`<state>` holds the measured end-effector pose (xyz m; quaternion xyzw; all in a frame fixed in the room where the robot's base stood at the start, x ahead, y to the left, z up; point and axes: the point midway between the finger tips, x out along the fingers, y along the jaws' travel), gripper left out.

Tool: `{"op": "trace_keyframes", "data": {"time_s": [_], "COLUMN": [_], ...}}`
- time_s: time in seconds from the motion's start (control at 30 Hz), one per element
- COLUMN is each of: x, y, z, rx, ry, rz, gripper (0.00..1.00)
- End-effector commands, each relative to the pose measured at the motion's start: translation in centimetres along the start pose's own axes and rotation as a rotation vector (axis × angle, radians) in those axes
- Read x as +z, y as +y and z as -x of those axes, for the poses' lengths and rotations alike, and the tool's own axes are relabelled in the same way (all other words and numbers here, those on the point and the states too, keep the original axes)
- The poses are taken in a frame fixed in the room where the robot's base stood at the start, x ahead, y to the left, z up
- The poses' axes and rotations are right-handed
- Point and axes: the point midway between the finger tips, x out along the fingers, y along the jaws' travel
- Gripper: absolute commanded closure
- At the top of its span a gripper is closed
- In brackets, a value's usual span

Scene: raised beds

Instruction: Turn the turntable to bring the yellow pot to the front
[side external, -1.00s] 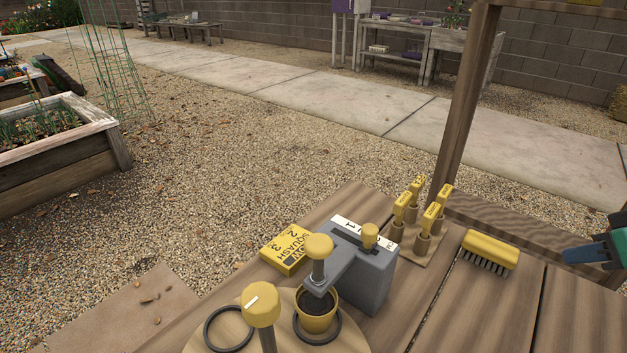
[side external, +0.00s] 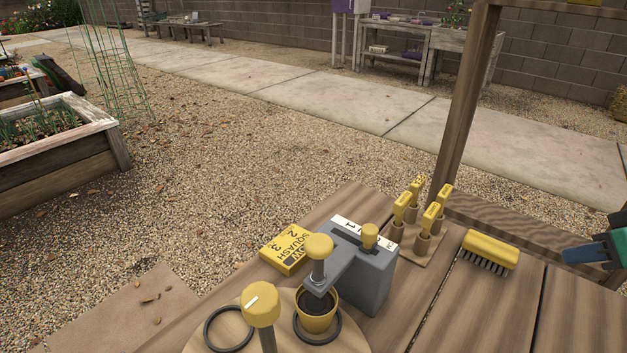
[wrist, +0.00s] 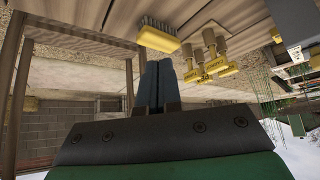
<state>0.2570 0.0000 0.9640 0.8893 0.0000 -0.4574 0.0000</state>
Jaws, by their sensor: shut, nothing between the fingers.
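The round wooden turntable (side external: 264,339) sits at the table's front edge, cut off by the bottom of the side view. The yellow pot (side external: 316,323), filled with dark soil, stands in a black ring on it, below the arm of a grey device. An empty black ring (side external: 228,328) lies on the turntable to the left. A yellow knob (side external: 261,304) on a dark post rises in front of the pot. My gripper (side external: 570,255) is at the right edge of the side view, shut and empty, away from the turntable. Its blue fingers (wrist: 158,84) are together in the wrist view.
The grey device (side external: 373,283) with yellow knobs stands behind the pot. A yellow squash packet (side external: 286,249) lies to its left. Several yellow-topped markers (side external: 430,217) stand in a wooden holder. A yellow brush (side external: 489,252) lies between them and my gripper. A wooden post (side external: 468,100) rises behind.

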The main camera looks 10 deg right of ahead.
Motion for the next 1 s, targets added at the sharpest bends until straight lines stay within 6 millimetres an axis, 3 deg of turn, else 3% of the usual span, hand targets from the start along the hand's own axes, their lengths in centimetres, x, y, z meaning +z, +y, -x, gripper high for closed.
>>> {"op": "trace_keyframes", "data": {"time_s": [0.03,0.17,0.3,0.37,0.5,0.67,0.77,0.9,1.0], "x": [0.0,-0.5,-3.0,-4.7,-8.0,-9.9,-9.7,-7.8,-5.9], "y": [0.0,-0.4,-2.9,-4.8,-10.6,-18.1,-23.1,-29.4,-32.7], "z": [0.0,0.1,0.9,1.4,2.3,3.2,3.7,4.5,5.2], "rx": [0.0,-0.009,-0.06,-0.095,-0.185,-0.281,-0.338,-0.409,-0.446], "ry": [0.0,-0.009,-0.059,-0.095,-0.187,-0.281,-0.336,-0.404,-0.442], "rz": [0.0,0.022,0.146,0.236,0.484,0.775,0.96,1.207,1.35], "gripper": [1.0,0.63,0.23,0.23,0.23,0.23,0.23,0.23,0.23]}}
